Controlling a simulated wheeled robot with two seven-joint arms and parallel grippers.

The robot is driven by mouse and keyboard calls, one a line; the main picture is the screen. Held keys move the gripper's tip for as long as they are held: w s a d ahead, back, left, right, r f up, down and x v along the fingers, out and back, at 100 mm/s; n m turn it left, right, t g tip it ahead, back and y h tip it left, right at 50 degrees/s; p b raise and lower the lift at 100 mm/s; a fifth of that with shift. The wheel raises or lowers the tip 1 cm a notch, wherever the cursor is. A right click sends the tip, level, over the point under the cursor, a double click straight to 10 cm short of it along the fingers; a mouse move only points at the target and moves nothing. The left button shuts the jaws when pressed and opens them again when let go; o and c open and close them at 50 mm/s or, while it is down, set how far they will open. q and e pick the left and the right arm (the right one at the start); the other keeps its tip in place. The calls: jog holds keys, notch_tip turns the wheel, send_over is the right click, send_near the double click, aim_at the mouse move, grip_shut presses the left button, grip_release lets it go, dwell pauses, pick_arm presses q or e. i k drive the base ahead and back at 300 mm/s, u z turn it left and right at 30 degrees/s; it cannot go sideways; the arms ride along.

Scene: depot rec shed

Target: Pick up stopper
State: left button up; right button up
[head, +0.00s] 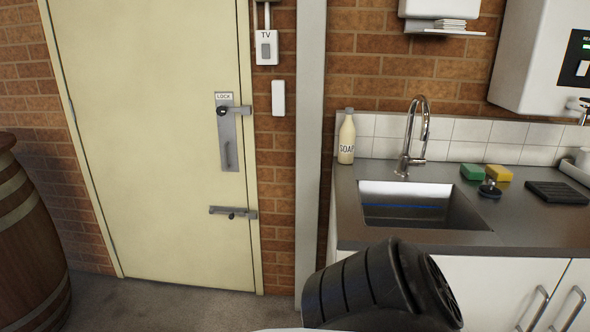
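The stopper (489,189) is a small black round disc with a knob on top. It lies on the grey counter just right of the sink basin (421,190), in front of a green sponge (472,172) and a yellow sponge (499,173). It looks apart from the basin's edge. Neither of my grippers shows in the head view, so nothing is seen near the stopper.
A soap bottle (347,141) stands at the counter's back left, and a curved tap (412,137) rises behind the basin. A black ribbed mat (556,193) lies right of the stopper. The counter (530,228) is bare in front. White cabinet doors with handles are below.

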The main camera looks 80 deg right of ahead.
aim_at(489, 190)
jog(key=z, duration=1.6)
